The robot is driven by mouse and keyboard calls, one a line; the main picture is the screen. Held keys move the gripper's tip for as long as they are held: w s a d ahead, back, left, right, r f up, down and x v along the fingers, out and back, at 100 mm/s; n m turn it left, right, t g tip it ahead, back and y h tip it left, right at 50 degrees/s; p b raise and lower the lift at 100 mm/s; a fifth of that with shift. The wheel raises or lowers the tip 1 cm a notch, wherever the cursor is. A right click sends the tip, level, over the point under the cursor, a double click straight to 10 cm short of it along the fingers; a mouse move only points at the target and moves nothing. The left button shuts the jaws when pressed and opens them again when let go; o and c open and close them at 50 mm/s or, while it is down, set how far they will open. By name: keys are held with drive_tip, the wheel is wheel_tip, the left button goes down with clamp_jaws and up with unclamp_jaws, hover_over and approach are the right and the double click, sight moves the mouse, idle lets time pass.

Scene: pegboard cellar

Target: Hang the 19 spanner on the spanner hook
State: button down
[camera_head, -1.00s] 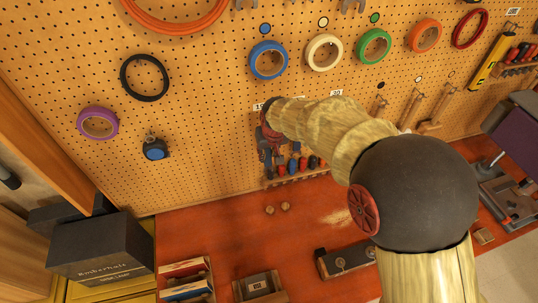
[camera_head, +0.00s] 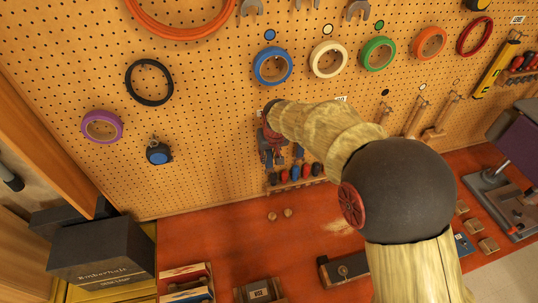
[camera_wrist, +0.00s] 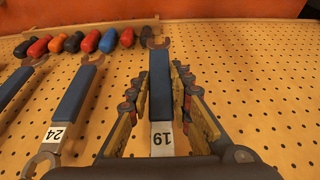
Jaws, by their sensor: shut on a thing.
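The 19 spanner has a blue handle (camera_wrist: 160,88), a white label reading 19 and a grey open jaw at its far end. In the wrist view it lies lengthwise between the fingers of my gripper (camera_wrist: 160,92), which is shut on it. The 24 spanner (camera_wrist: 75,98), also blue-handled, hangs to the left in the wrist view. I cannot make out the free spanner hook or whether the held spanner touches the board.
Several red, blue and black-handled tools (camera_wrist: 90,41) sit in a rack beyond the spanners; the rack also shows in the head view (camera_head: 300,184). Tape rolls (camera_head: 273,66) hang above my gripper. The red bench (camera_head: 210,240) lies below. Bare pegboard (camera_wrist: 270,95) is to the right.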

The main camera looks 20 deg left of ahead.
drive_tip(key=c, duration=1.6)
unclamp_jaws()
drive_tip(key=shift+o, duration=0.3)
drive_tip(key=v, duration=1.2)
drive_tip(key=s+d+f+m+t+h+b, duration=0.1)
drive_tip(key=s+d+f+b, duration=0.4)
drive_tip(key=d, duration=0.9)
drive_tip(key=s+d+f+m+b, duration=0.4)
drive_tip(key=s+d+b, duration=0.6)
drive_tip(key=d, duration=0.5)
drive_tip(key=s+d+f+m+t+h+b, duration=0.1)
drive_tip(key=s+d+f+m+b, duration=0.2)
drive_tip(key=s+d+f+b, duration=0.5)
drive_tip(key=shift+d+t+h+b, duration=0.3)
drive_tip(key=shift+d+b, duration=0.8)
drive_tip(key=shift+d, duration=2.55)
